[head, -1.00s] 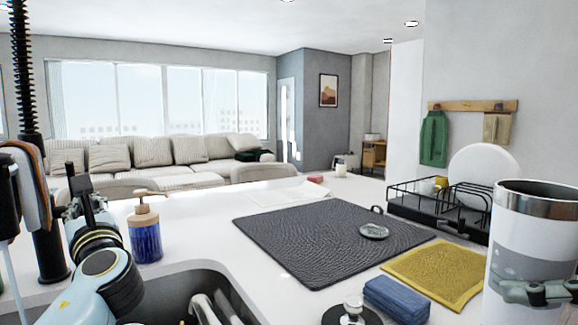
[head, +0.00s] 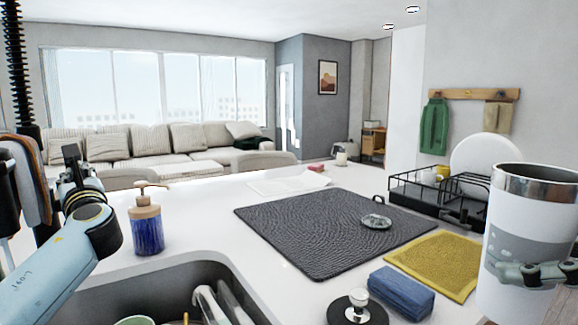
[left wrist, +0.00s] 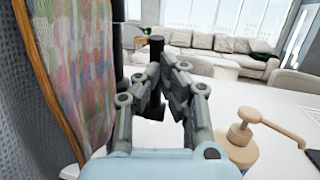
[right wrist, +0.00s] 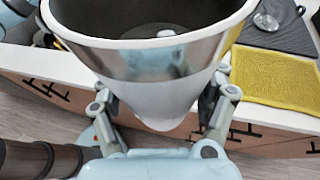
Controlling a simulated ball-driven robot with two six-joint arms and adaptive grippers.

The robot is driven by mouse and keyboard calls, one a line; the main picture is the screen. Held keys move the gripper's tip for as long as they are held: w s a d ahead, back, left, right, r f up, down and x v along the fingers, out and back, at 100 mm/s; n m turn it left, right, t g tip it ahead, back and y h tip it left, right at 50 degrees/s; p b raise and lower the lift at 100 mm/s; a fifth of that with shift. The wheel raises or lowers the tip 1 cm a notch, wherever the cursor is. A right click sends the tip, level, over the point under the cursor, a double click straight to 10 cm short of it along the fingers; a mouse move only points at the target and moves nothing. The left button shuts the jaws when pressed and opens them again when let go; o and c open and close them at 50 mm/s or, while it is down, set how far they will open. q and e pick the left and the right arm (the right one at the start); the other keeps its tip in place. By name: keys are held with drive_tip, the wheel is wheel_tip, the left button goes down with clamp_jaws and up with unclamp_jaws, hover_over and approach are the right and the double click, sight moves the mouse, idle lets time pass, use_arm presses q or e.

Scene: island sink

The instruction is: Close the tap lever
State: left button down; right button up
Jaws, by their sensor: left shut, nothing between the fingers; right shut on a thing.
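The black tap (head: 17,60), with a coiled spring hose, rises at the far left of the head view. I cannot make out its lever. My left gripper (head: 72,165) is shut and empty, near the tap and left of the soap bottle. It also shows in the left wrist view (left wrist: 155,90), with a dark upright post (left wrist: 156,46) just beyond its fingers; I cannot tell whether they touch. My right gripper (head: 530,272) is shut on a white tumbler (head: 505,235) with a steel rim. The right wrist view shows the tumbler (right wrist: 160,88) open at the top, between the fingers.
A blue soap bottle (head: 147,230) stands by the sink (head: 150,279), which holds dishes. A dark mat (head: 320,235), blue sponge (head: 402,290), yellow cloth (head: 440,262) and dish rack (head: 425,200) occupy the right counter.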

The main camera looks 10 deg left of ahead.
idle(0.3)
